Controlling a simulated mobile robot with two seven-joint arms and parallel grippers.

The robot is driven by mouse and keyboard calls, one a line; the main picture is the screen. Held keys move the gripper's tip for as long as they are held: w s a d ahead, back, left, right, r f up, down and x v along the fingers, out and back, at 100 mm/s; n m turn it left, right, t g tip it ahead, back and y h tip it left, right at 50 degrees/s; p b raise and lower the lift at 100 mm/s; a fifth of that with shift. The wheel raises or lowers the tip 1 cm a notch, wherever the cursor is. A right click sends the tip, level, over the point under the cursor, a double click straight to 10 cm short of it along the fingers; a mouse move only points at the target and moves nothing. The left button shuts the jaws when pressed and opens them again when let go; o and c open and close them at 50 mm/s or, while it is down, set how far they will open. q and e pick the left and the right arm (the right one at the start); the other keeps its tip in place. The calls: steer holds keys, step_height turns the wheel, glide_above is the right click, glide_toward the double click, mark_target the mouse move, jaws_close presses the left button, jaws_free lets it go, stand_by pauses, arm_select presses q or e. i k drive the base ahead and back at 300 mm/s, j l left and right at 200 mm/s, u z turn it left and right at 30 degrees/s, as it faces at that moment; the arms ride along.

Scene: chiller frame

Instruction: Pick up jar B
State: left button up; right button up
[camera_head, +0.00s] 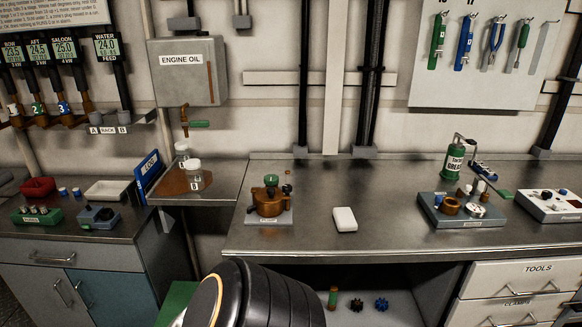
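Jar B (194,181), a small clear jar with a white lid and a "B" label, stands upright on the brown-stained metal shelf between the two benches. A second similar jar (182,150) stands just behind it, under the green-handled tap of the engine oil tank (188,71). Its label is too small to read surely. Neither of my grippers shows in the view. A black rounded link of my own arm fills the bottom centre, well below and right of jar B.
A blue book (149,172) stands left of the jars. A brown pump-like device (270,199) and a white block (344,219) sit on the right bench (385,200). A rack marked A and B (108,128) hangs on the wall at left. The bench between block and grease can (453,161) is mostly clear.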

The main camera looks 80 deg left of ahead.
mark_target(195, 179)
steer(key=u, duration=3.25)
steer(key=i+j, duration=0.2)
steer(key=j, duration=0.15)
steer(key=i+j+z, duration=0.1)
steer(key=i+j, duration=0.15)
steer(key=j, duration=0.15)
steer(key=i+j, duration=0.2)
steer(key=j, duration=0.15)
steer(key=i+j+z, duration=0.1)
steer(key=j, duration=0.3)
steer(key=i+j, duration=0.25)
steer(key=j, duration=0.15)
steer(key=i+j+z, duration=0.1)
steer(key=j, duration=0.3)
steer(key=i, duration=0.1)
